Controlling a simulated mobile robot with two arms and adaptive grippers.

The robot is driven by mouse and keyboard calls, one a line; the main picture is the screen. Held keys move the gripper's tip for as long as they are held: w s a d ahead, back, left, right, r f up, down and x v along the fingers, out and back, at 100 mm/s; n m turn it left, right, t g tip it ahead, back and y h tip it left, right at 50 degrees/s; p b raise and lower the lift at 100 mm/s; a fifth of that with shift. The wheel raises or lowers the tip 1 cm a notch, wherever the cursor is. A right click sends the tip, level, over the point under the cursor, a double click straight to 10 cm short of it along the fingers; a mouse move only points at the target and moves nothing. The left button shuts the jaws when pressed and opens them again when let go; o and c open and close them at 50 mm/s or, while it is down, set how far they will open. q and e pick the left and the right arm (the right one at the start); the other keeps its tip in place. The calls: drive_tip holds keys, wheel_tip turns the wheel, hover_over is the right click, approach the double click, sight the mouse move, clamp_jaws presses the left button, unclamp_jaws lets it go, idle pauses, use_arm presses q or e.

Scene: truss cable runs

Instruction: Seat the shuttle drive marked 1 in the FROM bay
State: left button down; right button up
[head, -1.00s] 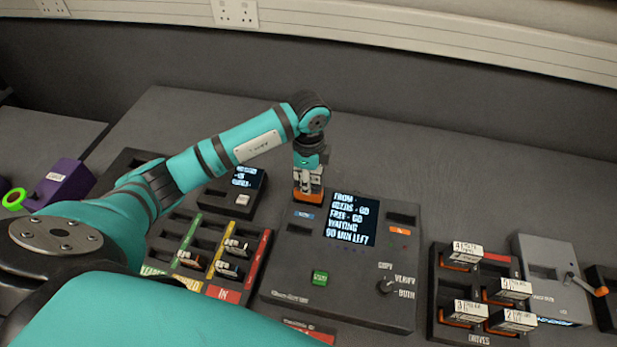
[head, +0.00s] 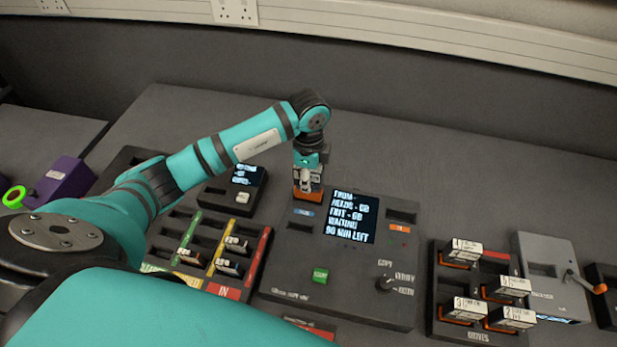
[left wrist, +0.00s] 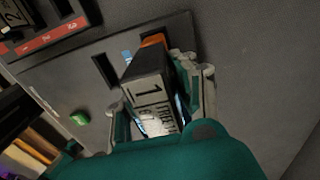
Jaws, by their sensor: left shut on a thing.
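My left gripper (head: 309,182) is shut on the shuttle drive marked 1, which shows as a dark block with a white label in the left wrist view (left wrist: 150,92). The drive's orange end (head: 308,196) points down at the copy station (head: 285,255), left of its lit screen. A blue label (head: 303,212) lies just in front of the drive. My right gripper is not in view.
A second bay (head: 401,217) with an orange label lies right of the screen. A drives rack (head: 437,300) with several drives stands to the right, beside a grey box (head: 543,255) with a lever. A coloured IN tray (head: 228,292) lies left. The desk behind is clear.

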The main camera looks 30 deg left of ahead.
use_arm(q)
drive_tip(key=shift+f, duration=0.25)
idle(0.5)
drive_tip(key=shift+f+b, duration=0.45)
drive_tip(key=shift+f, duration=0.15)
idle(0.4)
idle(0.4)
drive_tip(key=shift+f+b, duration=0.7)
drive_tip(key=shift+f, duration=0.6)
idle(0.5)
idle(0.3)
drive_tip(key=c, duration=0.7)
unclamp_jaws()
drive_tip(key=shift+o, duration=0.2)
